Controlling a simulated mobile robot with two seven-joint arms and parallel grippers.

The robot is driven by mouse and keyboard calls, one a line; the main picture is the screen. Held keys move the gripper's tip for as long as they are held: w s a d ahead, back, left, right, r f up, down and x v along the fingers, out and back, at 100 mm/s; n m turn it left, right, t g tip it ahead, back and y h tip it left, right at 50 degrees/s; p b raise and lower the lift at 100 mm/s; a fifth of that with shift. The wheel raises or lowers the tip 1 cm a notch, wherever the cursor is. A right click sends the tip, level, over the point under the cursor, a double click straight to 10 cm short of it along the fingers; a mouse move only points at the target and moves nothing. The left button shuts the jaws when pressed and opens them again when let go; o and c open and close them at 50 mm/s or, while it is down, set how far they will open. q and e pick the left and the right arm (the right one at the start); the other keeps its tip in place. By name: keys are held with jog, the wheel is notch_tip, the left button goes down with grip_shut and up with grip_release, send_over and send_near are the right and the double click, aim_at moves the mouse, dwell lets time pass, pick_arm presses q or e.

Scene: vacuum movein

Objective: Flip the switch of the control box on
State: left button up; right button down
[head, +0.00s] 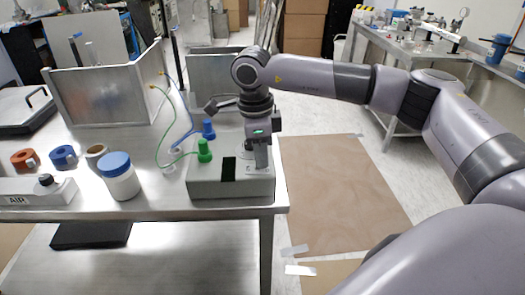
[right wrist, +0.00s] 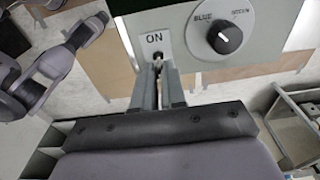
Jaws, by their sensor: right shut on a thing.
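The control box (head: 205,182) is a grey-green box at the front right corner of the metal table. Its top shows in the right wrist view (right wrist: 190,22), with an "ON" label (right wrist: 154,39) and a small metal toggle switch (right wrist: 158,62) just beside it. My right gripper (head: 257,167) points down at the box's right part. In the right wrist view its fingertips (right wrist: 159,70) are closed around the switch lever and hide part of it. I cannot tell clearly which way the lever leans. My left gripper is not in view.
A black dial (right wrist: 228,38) marked BLUE and GREEN sits beside the switch. A blue-lidded jar (head: 119,178), tape rolls (head: 63,157) and an AIR unit (head: 38,190) stand to the left.

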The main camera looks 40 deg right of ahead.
aim_at(246, 168)
jog(key=shift+w+a+r+g+h+p, duration=0.2)
jog(key=shift+a+r+g+h+p, duration=0.1)
jog(key=shift+h+p, duration=0.25)
jog(key=g+h+p, duration=0.1)
jog(key=h, duration=0.1)
jog(key=a+g+h+p, duration=0.1)
jog(key=shift+w+a+f+h, duration=0.1)
jog(key=shift+w+a+h, duration=0.1)
jog(key=shift+w+h, duration=0.2)
jog(key=shift+w+a+f+g+h+p, duration=0.15)
jog(key=shift+g+h+p, duration=0.2)
jog(key=shift+h+p, duration=0.2)
jog(key=shift+w+a+f+g+h+p, duration=0.1)
jog(key=shift+g+h+p, duration=0.3)
jog(key=shift+p, duration=0.1)
jog(key=shift+a+f+h, duration=0.1)
jog(key=shift+f+h, duration=0.05)
jog(key=shift+h, duration=0.15)
jog(key=shift+f+g+h+p, duration=0.1)
jog(key=shift+g+h+p, duration=0.2)
jog(key=shift+p, duration=0.1)
jog(key=c, duration=1.2)
grip_release()
jog(key=shift+w, duration=0.1)
